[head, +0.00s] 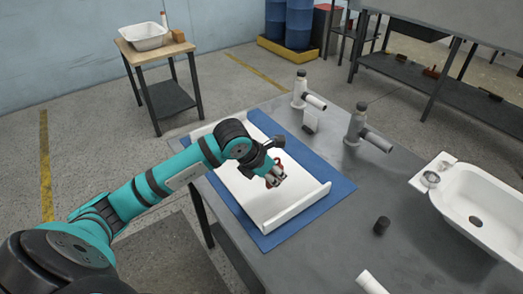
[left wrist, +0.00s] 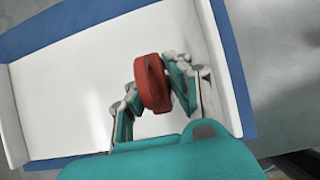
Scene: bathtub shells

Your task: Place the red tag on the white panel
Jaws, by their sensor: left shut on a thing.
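The white panel (head: 250,197) lies on a blue mat (head: 342,190) on the grey table and has raised lips at its ends. It fills much of the left wrist view (left wrist: 75,85). My left gripper (head: 274,177) is over the panel, pointing down. It is shut on the red tag (left wrist: 152,83), which stands between its two fingers in the left wrist view. In the head view only a bit of the red tag (head: 279,167) shows behind the fingers. I cannot tell whether the tag touches the panel. My right gripper is not in view.
Two bottle-like fittings (head: 300,88) (head: 357,124) stand behind the panel. A small dark cylinder (head: 382,225) and a white tub shell (head: 485,205) are to the right. A white tube (head: 371,283) is at the front. A side table (head: 150,48) holds a white basin (head: 143,37).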

